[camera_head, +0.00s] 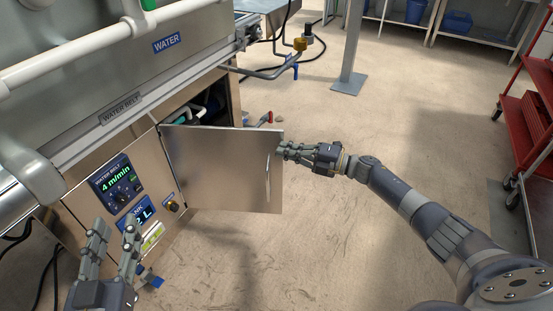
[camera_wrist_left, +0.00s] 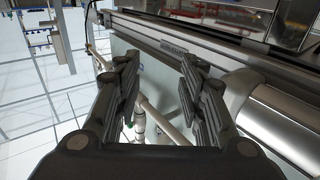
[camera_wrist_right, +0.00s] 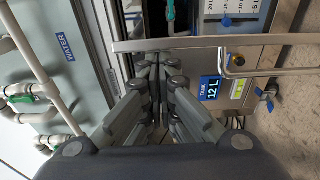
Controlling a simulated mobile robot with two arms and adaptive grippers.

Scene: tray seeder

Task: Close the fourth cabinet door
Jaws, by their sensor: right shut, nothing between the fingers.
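A square metal cabinet door (camera_head: 220,170) stands swung open from the machine's lower cabinet (camera_head: 215,100) in the head view, with pipes showing inside the opening. A vertical bar handle (camera_head: 268,178) is near its free edge. My right gripper (camera_head: 282,150) is shut and empty at the door's free upper edge; whether it touches cannot be told. In the right wrist view its shut fingers (camera_wrist_right: 158,60) are close to the door's edge (camera_wrist_right: 200,42), and the handle (camera_wrist_right: 226,65) shows to the right. My left gripper (camera_head: 115,230) is open and empty, in front of the control panel.
The panel (camera_head: 118,183) reads "4 m/min", with a yellow-ringed knob (camera_head: 173,206) beside it. A valve pipe (camera_head: 275,74) juts out above the cabinet. A red cart (camera_head: 530,110) stands at the right. The floor right of the door is clear apart from my right arm.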

